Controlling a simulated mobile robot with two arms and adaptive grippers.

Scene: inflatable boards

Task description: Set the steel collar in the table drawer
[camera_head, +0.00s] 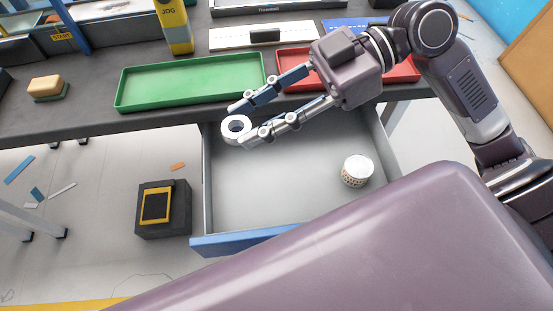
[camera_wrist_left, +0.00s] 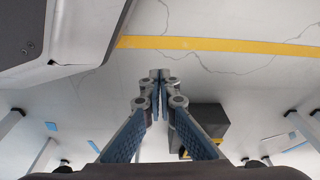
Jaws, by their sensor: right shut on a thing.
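The steel collar (camera_head: 225,128), a pale metal ring, is between the fingertips of my right gripper (camera_head: 241,124). The right gripper is shut on it, and it shows above the left rear part of the drawer. The table drawer (camera_head: 270,190) is pulled out below the table edge, with a grey inside and a blue front. My left gripper (camera_wrist_left: 160,78) shows in the left wrist view, its fingertips together with nothing visible between them. It is not in the head view.
A round white tin (camera_head: 357,170) stands in the drawer's right part. A green tray (camera_head: 190,82) and a partly hidden red tray (camera_head: 290,58) lie on the table (camera_head: 60,122) above. A dark box with a yellow frame (camera_head: 163,208) stands on the floor left of the drawer.

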